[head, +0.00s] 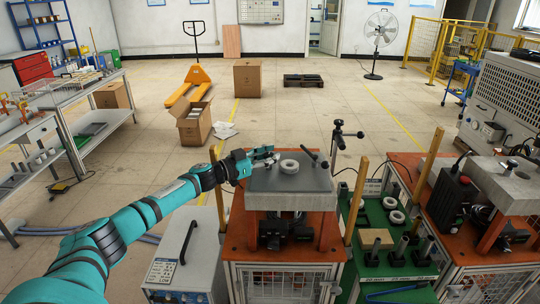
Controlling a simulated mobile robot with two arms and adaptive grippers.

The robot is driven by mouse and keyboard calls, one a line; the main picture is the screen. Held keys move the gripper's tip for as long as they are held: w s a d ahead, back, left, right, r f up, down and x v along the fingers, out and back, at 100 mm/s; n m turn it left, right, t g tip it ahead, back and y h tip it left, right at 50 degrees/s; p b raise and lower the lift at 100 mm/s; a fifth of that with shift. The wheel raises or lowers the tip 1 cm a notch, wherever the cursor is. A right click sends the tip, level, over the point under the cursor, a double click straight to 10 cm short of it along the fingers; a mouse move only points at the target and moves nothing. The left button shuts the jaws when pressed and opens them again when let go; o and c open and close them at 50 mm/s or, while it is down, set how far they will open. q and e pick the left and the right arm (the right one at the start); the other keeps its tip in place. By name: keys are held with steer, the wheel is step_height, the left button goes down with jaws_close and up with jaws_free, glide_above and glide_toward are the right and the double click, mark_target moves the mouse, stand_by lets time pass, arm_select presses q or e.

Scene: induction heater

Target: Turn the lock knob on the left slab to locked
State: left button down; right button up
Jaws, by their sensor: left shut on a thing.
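The left slab (290,185) is a thick grey plate on top of the orange-topped heater stand. My left gripper (268,155) is at the slab's far left part, with its fingers pointing right. It is shut on what appears to be the lock knob, which the fingers hide almost wholly; I cannot tell its angle. A pale ring (289,167) lies on the slab just right of the fingertips. A black handle (313,157) sits at the slab's far right part. My right gripper is not in view.
A black clamp post (338,145) stands behind the slab. Wooden posts (356,199) rise beside the stand. A green tray (376,238) with rings and black pegs is to the right, then a second heater with its own slab (512,190). A grey control box (188,255) is at front left.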

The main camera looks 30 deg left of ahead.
arm_select(q)
steer(key=shift+f+m+g+h, duration=0.15)
steer(key=shift+m+g+h, duration=0.2)
steer(key=shift+h, duration=0.25)
steer(key=c, duration=1.5)
jaws_free()
steer(key=o, duration=0.5)
steer(key=shift+s+a, duration=0.15)
steer(key=shift+s, duration=0.1)
steer(key=shift+w, duration=0.1)
steer(key=shift+v, duration=6)
